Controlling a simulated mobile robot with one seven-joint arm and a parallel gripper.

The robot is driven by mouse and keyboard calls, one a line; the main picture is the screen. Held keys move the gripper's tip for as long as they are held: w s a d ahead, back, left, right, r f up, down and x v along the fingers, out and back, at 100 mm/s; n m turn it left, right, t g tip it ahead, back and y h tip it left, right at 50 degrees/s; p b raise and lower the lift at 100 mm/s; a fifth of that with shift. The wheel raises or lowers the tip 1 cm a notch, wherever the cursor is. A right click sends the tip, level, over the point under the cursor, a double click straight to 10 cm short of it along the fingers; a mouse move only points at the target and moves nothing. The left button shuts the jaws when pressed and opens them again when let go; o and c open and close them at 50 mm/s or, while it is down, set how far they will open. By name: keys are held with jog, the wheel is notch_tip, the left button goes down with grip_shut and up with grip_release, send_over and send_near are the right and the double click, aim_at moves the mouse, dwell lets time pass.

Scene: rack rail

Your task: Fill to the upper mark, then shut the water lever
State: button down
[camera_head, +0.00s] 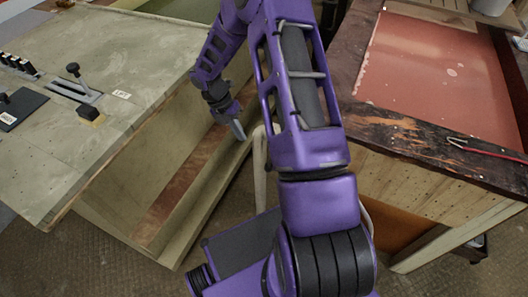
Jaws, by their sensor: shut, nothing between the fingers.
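A lever with a black knob (73,70) stands up from a slotted plate (75,90) on the grey-green bench at the left. A small white label (122,95) lies beside the slot; its writing is too small to read. I cannot tell whether this is the water lever. No water, vessel or upper mark can be made out. My gripper (238,130) is shut and empty, beyond the bench's right edge and well to the right of the lever. It points down and touches no lever.
The wooden bench (150,60) has free top space. A red-topped workbench (430,70) with red-handled pliers (490,151) stands at the right.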

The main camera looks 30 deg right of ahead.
jog(key=b, duration=0.1)
send_near(267, 165)
notch_tip(267, 165, down, 4)
jog(key=w+a, duration=0.2)
jog(key=shift+s+d+f, duration=0.2)
jog(key=shift+s+d, duration=0.55)
jog(key=shift+d, duration=0.05)
jog(key=shift+s+d+f, duration=0.15)
jog(key=shift+s+d, duration=0.55)
jog(key=shift+d, duration=0.15)
